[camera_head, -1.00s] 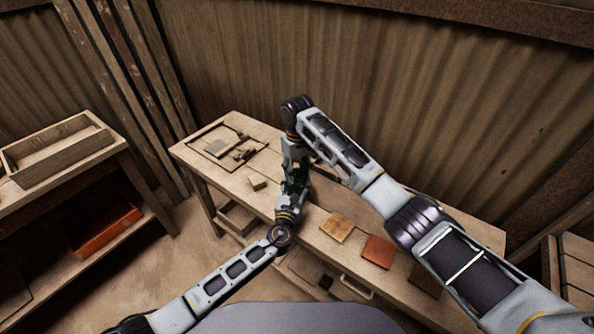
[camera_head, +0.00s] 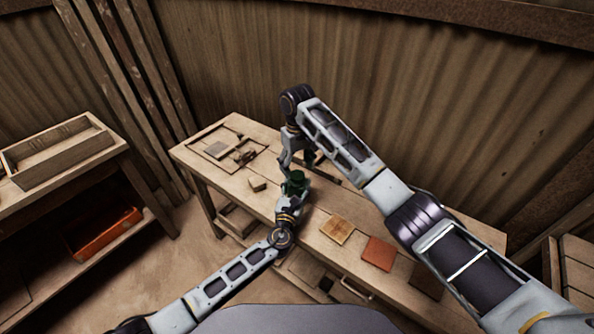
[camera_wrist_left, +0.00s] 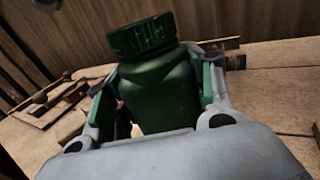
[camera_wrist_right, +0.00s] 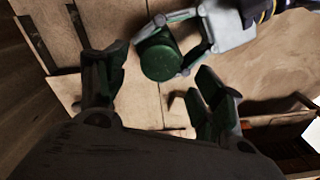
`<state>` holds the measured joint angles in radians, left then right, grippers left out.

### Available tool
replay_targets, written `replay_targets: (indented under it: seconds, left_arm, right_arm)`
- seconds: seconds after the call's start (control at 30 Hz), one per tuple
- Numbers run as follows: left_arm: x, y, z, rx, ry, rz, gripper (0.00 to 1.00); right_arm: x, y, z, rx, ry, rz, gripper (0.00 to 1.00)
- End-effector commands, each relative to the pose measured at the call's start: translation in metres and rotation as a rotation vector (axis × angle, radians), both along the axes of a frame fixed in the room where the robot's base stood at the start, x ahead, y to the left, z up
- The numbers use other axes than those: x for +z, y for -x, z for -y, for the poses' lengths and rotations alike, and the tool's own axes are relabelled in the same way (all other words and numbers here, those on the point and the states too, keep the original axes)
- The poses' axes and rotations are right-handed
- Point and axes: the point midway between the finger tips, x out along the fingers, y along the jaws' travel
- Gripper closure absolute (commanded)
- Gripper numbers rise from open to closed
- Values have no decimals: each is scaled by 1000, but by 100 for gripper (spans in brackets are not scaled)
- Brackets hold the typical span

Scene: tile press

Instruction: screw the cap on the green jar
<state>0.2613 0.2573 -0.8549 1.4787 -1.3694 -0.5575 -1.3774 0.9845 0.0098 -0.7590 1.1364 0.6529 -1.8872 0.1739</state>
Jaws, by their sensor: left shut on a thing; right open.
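The green jar (camera_wrist_left: 160,95) is held upright, slightly tilted in the left wrist view, between the fingers of my left gripper (camera_wrist_left: 158,90). Its ribbed green cap (camera_wrist_left: 141,37) sits on the jar's mouth; I cannot tell how tightly. In the head view the jar (camera_head: 294,184) is above the front part of the workbench. My right gripper (camera_wrist_right: 155,95) is open and empty, with its fingers apart. In the right wrist view the cap (camera_wrist_right: 158,56) shows from above, beyond the right fingertips and touching neither finger.
The workbench (camera_head: 207,172) carries a wooden frame with small parts at the left, a small wooden block (camera_head: 257,184), a yellowish tile (camera_head: 337,229) and a red-orange tile (camera_head: 378,253). A side shelf with a tray (camera_head: 62,157) stands at the left.

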Motion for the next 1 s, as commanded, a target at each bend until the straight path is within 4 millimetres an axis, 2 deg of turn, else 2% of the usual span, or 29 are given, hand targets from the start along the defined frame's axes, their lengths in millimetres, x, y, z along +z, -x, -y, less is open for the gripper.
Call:
replay_targets:
  seconds: [0.3, 0.5, 0.7, 1.0]
  left_arm:
    - [0, 0, 0, 0, 1, 0, 100]
    - [0, 0, 0, 0, 1, 0, 100]
    - [0, 0, 0, 0, 1, 0, 100]
    - [0, 0, 0, 0, 1, 0, 100]
  right_arm:
    - [49, 0, -1, 0, -2, 3, 32]
    - [72, -1, 0, -1, 0, 2, 32]
    - [84, 0, 0, 0, 0, 0, 32]
    - [86, 0, 0, 0, 1, -1, 32]
